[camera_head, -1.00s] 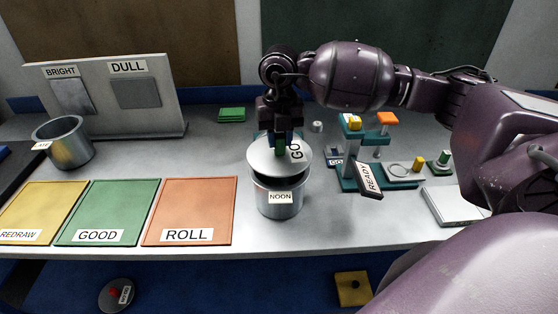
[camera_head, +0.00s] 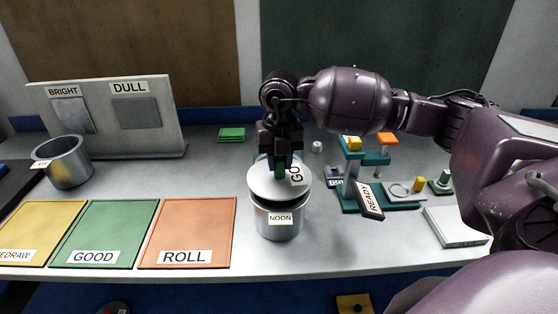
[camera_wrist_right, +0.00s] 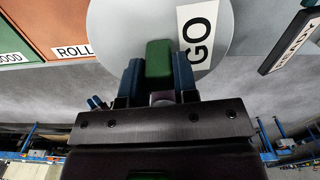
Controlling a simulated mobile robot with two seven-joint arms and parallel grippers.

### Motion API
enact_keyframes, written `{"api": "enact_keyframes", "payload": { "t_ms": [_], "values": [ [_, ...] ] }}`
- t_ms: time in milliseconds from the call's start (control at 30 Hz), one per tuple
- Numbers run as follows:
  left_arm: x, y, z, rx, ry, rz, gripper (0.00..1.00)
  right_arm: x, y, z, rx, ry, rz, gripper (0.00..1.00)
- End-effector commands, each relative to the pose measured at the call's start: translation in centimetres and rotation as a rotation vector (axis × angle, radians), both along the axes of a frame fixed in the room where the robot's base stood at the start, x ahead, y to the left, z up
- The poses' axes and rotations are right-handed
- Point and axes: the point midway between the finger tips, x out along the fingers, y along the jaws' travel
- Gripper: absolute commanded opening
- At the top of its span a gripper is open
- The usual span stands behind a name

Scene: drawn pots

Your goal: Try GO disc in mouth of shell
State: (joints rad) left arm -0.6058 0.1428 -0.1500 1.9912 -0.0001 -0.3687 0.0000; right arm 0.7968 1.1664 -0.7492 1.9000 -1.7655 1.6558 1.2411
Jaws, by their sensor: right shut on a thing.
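The GO disc (camera_head: 268,184) is a pale grey round plate with a green grip block (camera_wrist_right: 158,62) and a white GO label. My right gripper (camera_head: 280,166) is shut on the green block from above. The disc is over the mouth of the shell (camera_head: 278,228), a metal pot labelled NOON, and hides most of its opening. Whether the disc touches the rim or hangs just above it, I cannot tell. In the right wrist view the disc (camera_wrist_right: 130,30) spreads beyond the fingers. My left gripper is not in view.
Yellow, green GOOD and orange ROLL mats (camera_head: 188,232) lie at left. Another metal pot (camera_head: 68,165) stands before the BRIGHT/DULL board (camera_head: 165,130). A teal stand with a READY tag (camera_head: 369,199) is close at right. Bare table surrounds the NOON pot.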

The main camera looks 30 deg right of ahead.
Motion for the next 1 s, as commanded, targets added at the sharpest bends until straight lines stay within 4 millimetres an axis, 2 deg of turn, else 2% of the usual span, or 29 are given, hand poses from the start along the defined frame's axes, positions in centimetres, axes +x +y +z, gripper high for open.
{"api": "enact_keyframes", "payload": {
  "t_ms": [167,1000],
  "values": [
    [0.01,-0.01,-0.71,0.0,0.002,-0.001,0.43,0.01,0.0,-0.86,0.0,0.0,0.0,0.0],
    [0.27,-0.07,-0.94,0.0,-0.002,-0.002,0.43,0.02,-0.01,-1.35,0.0,-0.001,0.0,0.0]
  ]
}}
